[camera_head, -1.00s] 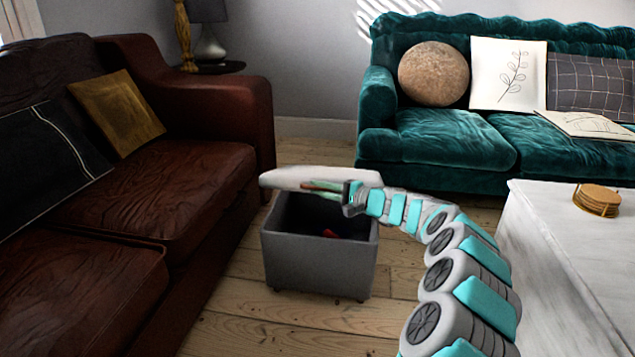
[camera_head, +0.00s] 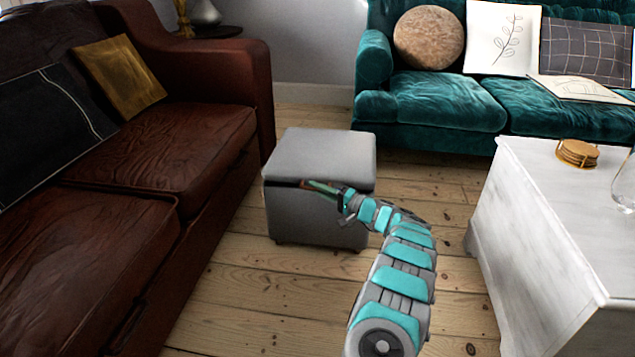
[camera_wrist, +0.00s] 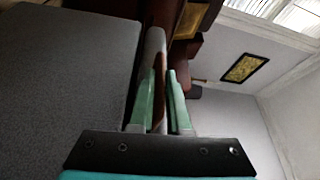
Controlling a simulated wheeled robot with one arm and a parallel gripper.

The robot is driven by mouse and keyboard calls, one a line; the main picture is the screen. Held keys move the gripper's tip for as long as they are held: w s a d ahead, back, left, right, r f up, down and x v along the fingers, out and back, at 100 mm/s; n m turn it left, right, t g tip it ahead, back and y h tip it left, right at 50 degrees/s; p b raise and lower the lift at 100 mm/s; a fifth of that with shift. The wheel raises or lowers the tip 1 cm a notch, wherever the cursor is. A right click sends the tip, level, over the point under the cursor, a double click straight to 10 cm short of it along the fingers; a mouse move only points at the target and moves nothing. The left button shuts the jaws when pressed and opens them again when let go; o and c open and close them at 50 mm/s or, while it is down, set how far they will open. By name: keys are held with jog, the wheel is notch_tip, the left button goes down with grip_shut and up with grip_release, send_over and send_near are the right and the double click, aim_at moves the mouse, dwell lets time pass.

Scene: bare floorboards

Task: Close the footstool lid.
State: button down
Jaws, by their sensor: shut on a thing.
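The grey footstool (camera_head: 310,218) stands on the floor beside the brown sofa. Its grey lid (camera_head: 322,152) lies almost flat over the box, with a thin dark gap under its front edge. The inside of the box is hidden. My gripper (camera_head: 318,188) is at the front edge of the lid, coming from the right. In the wrist view, which is turned sideways, the fingers of my gripper (camera_wrist: 162,105) are on either side of the lid's thin edge (camera_wrist: 153,45). The box's front face (camera_wrist: 65,80) fills the left of that view.
The brown leather sofa (camera_head: 165,150) is close on the left. A teal sofa (camera_head: 440,100) stands behind. A white table (camera_head: 540,200) with coasters (camera_head: 577,153) is at the right. Bare floorboards (camera_head: 260,300) lie in front of the footstool.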

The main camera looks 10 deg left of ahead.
jog(key=shift+f, duration=0.65)
jog(key=shift+s+f, duration=0.1)
jog(key=shift+f, duration=0.1)
jog(key=c, duration=1.2)
grip_release()
jog(key=shift+f, duration=0.1)
jog(key=shift+o, duration=0.2)
jog(key=shift+d, duration=0.1)
jog(key=v, duration=0.7)
jog(key=shift+d+p, duration=0.3)
jog(key=shift+p, duration=0.15)
